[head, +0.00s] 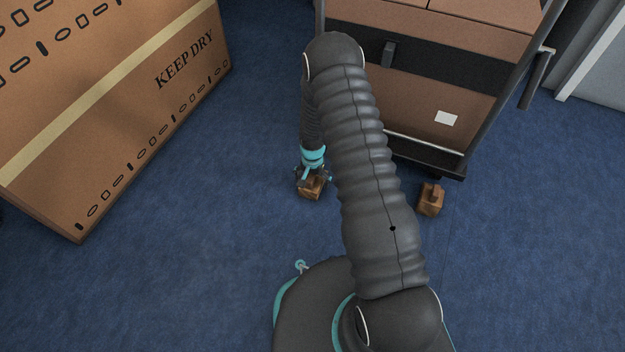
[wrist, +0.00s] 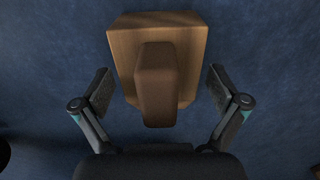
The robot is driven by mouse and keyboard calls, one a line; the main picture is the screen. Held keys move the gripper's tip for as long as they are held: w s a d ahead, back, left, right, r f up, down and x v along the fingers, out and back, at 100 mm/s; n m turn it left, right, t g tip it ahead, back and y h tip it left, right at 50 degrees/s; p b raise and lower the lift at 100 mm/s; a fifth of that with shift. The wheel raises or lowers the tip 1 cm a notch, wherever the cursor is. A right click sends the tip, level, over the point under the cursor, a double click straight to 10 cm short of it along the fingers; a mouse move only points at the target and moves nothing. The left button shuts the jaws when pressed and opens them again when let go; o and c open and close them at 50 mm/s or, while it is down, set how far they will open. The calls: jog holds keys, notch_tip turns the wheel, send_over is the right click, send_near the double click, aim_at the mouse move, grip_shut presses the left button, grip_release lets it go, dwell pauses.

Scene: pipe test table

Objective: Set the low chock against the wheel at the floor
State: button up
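A wooden chock (head: 311,188) stands on the blue floor under my gripper (head: 313,173) in the head view. In the wrist view the same chock (wrist: 123,45) shows a light wood body with a darker brown raised block on top. My gripper (wrist: 159,85) is open, one finger on each side of that brown block, with clear gaps. A second wooden chock (head: 430,200) sits on the floor by the cart's near right corner. A dark wheel (head: 437,178) shows partly under that corner; whether this chock touches it I cannot tell.
A cart (head: 440,158) loaded with cardboard boxes (head: 450,75) stands at the back right. A large cardboard box (head: 150,120) marked KEEP DRY is at the left. The blue floor between them and in front is clear. A pale panel (head: 600,70) is at far right.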

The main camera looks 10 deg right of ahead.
jog(key=shift+r, duration=0.1)
notch_tip(320, 180, up, 12)
jog(key=shift+f, duration=0.1)
dwell(0.6)
dwell(0.5)
jog(key=shift+s+n, duration=0.15)
jog(key=shift+n, duration=0.15)
jog(key=s+n+g, duration=0.1)
jog(key=s+g, duration=0.1)
jog(key=s, duration=0.3)
jog(key=s+r+n+t+p, duration=0.1)
jog(key=s+r, duration=0.7)
jog(key=r, duration=0.9)
jog(key=s+r+n+t+p, duration=0.2)
jog(key=s+r+t+p, duration=0.2)
jog(key=r, duration=1.3)
jog(key=s+r+n+t+p, duration=0.2)
jog(key=s+r+p, duration=0.3)
jog(key=s+r, duration=0.8)
notch_tip(320, 180, up, 5)
jog(key=shift+f+t+p, duration=0.2)
jog(key=shift+t+p, duration=0.1)
jog(key=shift+p, duration=0.05)
